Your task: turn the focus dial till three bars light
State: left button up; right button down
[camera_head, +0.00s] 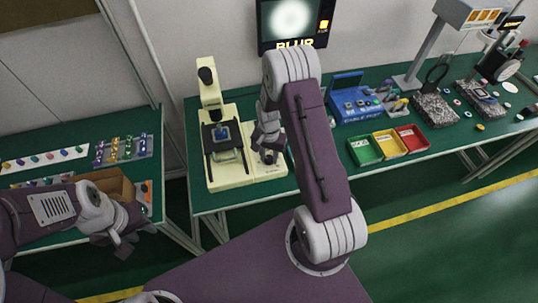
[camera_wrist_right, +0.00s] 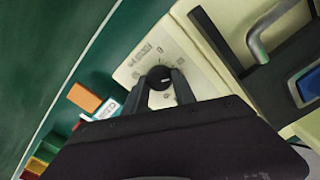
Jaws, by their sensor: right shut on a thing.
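The cream microscope (camera_head: 210,96) stands on the green bench, with a blue piece on its dark stage (camera_head: 208,138). The focus dial (camera_wrist_right: 158,76) is a round black knob on a cream panel with printed marks. My right gripper (camera_wrist_right: 160,82) is shut on the dial, one finger on each side; in the head view the gripper (camera_head: 268,152) mostly hides it. The wall screen (camera_head: 290,20) shows a blurred white disc, the word BLUR and a small yellow indicator (camera_head: 324,26), too small to count bars on. My left gripper (camera_head: 122,246) hangs empty at the lower left; its opening is unclear.
Green (camera_head: 364,151), yellow (camera_head: 390,144) and red (camera_head: 413,138) bins and a blue device (camera_head: 355,102) stand right of the microscope. Granite-based stands are farther right. A separate left table holds colored parts and a brown box (camera_head: 112,184) near my left arm.

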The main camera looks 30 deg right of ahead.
aim_at(269, 157)
jog(key=m, duration=0.3)
jog(key=shift+m, duration=0.3)
jog(key=shift+m+p, duration=0.35)
jog(key=shift+m, duration=1.45)
jog(key=c, duration=1)
grip_release()
jog(key=shift+r, duration=0.1)
notch_tip(269, 157, up, 9)
jog(key=shift+f, duration=0.1)
